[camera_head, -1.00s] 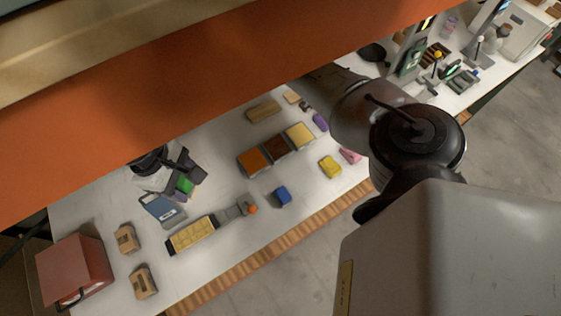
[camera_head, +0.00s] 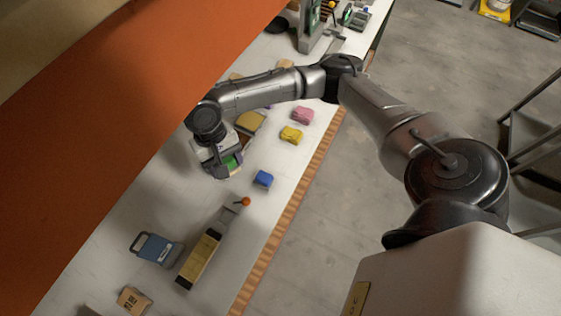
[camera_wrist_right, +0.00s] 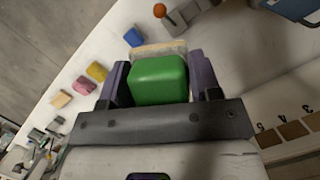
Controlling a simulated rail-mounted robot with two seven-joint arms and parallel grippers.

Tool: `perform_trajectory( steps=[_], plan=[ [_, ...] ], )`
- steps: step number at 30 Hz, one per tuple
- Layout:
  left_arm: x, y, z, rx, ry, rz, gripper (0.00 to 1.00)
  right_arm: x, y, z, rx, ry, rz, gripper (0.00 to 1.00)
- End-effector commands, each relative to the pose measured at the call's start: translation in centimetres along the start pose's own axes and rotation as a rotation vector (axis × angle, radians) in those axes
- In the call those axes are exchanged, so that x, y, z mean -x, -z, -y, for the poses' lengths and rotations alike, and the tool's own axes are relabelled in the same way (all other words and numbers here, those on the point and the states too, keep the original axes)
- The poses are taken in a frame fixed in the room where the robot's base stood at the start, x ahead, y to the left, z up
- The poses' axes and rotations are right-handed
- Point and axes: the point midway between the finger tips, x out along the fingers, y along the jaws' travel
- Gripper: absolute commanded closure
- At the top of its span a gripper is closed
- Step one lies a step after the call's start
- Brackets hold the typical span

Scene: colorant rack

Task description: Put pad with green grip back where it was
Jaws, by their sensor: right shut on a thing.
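The green grip (camera_wrist_right: 158,79) is a rounded block between the two purple fingers of my right gripper (camera_wrist_right: 157,78) in the right wrist view. The gripper is shut on it. The pale edge of the pad (camera_wrist_right: 160,48) shows just beyond the grip; the rest is hidden. In the head view the green grip (camera_head: 232,162) shows beside my right gripper, over the white table and left of the blue block. A pale numbered board (camera_wrist_right: 290,118) with brown squares lies at lower right in the wrist view. My left gripper is out of view.
A blue block (camera_head: 263,179), yellow block (camera_head: 291,134) and pink block (camera_head: 302,115) lie near the table's front edge. A grey tool with an orange ball (camera_head: 245,201), a blue case (camera_head: 155,248) and a cardboard box (camera_head: 133,300) lie nearer. An orange beam (camera_head: 120,130) hangs overhead.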

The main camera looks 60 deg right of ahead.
Motion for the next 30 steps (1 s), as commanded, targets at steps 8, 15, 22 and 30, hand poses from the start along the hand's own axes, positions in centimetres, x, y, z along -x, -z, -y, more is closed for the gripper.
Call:
perform_trajectory(
  steps=[8,15,22,30],
  plan=[
    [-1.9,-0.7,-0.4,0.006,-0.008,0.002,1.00,-6.3,4.5,-4.5,-0.378,0.100,0.003,0.61],
    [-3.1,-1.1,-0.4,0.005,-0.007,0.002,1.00,-10.7,7.6,-9.4,-0.660,0.177,0.002,0.61],
    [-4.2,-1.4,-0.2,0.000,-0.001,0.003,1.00,-14.2,10.0,-14.8,-0.892,0.241,0.002,0.61],
    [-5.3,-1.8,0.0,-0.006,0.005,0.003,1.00,-17.4,12.0,-21.6,-1.128,0.307,0.002,0.61]
  ],
)
